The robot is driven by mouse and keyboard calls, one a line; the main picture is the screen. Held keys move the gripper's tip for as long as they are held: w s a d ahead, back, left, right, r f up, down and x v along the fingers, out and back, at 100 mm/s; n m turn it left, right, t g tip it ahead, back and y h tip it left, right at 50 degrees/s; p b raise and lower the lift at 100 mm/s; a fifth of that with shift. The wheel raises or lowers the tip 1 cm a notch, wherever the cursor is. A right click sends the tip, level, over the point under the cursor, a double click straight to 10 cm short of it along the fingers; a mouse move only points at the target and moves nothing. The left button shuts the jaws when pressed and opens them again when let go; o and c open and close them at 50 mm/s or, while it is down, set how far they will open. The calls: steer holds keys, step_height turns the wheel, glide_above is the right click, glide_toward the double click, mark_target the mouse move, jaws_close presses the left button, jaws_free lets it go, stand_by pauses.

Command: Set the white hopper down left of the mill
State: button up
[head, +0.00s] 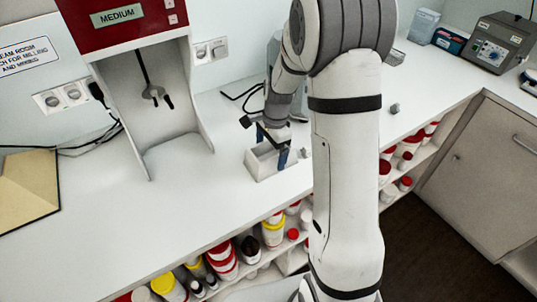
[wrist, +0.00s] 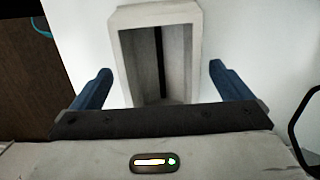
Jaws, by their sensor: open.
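The white hopper (head: 272,171) is a small open box standing on the white counter, to the right of the mill. The mill (head: 125,30) has a red top marked MEDIUM and a white open bay with a dark stirrer-like part. My gripper (head: 272,146) is over the hopper with its blue fingers apart. In the wrist view the hopper (wrist: 197,60) lies between the two spread fingers of my gripper (wrist: 160,69), with a gap showing on each side. Its inside shows a dark slot or line. Finger depth against the hopper walls is hard to tell.
The counter left of the mill holds a tan folder or envelope (head: 28,190) and cables. Counter in front of the mill is clear. Red- and yellow-lidded jars (head: 272,232) fill the shelf below. A grey device (head: 497,42) stands far right.

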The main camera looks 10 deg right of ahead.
step_height(320, 180, up, 10)
steer(key=d+b, duration=0.1)
steer(key=s+r+n+t, duration=0.1)
steer(key=s+r+n, duration=0.2)
steer(key=s+n, duration=0.4)
steer(key=s+a+r+n+t+h, duration=0.1)
steer(key=s+n, duration=0.6)
steer(key=s, duration=0.7)
steer(key=shift+s+r+t, duration=0.3)
steer(key=shift+r+t, duration=0.5)
steer(key=shift+r, duration=0.15)
